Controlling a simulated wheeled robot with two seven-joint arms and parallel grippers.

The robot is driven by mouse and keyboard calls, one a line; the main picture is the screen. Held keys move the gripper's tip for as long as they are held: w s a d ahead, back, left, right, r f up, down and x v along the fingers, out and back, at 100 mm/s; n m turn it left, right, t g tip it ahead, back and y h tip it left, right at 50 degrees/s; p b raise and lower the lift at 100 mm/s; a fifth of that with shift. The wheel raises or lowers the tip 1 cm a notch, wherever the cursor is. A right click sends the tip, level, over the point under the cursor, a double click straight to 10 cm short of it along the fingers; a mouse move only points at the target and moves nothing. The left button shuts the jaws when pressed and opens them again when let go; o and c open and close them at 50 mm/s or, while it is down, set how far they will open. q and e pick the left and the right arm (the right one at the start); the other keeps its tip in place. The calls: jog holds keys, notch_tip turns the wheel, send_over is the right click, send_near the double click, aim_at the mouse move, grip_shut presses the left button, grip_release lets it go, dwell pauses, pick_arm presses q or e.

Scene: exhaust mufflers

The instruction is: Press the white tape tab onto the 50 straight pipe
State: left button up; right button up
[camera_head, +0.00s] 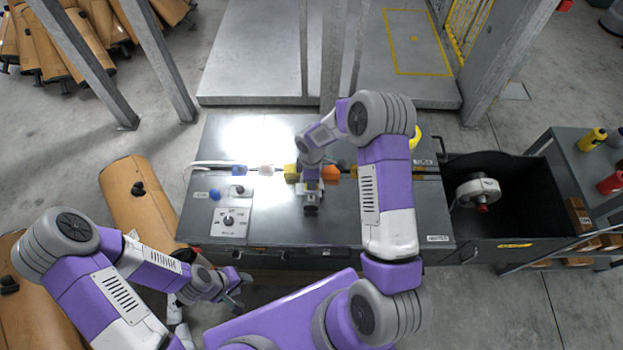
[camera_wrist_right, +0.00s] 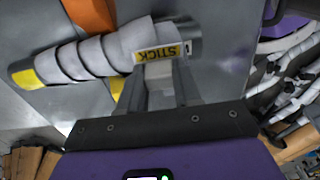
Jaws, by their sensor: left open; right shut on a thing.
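The straight pipe (camera_wrist_right: 70,62) lies slanted across the right wrist view, wrapped in overlapping pale grey turns. Its left end has a yellow band (camera_wrist_right: 27,78), and its right end is bare dark metal. A yellow label reading "STICK" (camera_wrist_right: 160,53) is on the wrap near that end. My right gripper (camera_wrist_right: 160,85) is shut on the white tape tab (camera_wrist_right: 158,71), right beside the label. Whether the tab touches the pipe is unclear. My left gripper (camera_head: 236,290) is open and empty, off the bench's front left.
The grey workbench (camera_head: 270,215) carries yellow (camera_head: 291,173) and orange (camera_head: 330,173) blocks and a dial panel (camera_head: 229,220). A dark bin (camera_head: 520,205) with a white roll (camera_head: 478,190) stands at right. Brown mufflers (camera_head: 140,195) lie at left.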

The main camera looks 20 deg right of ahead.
jog(key=shift+r+p, duration=1.15)
jog(key=shift+r, duration=0.8)
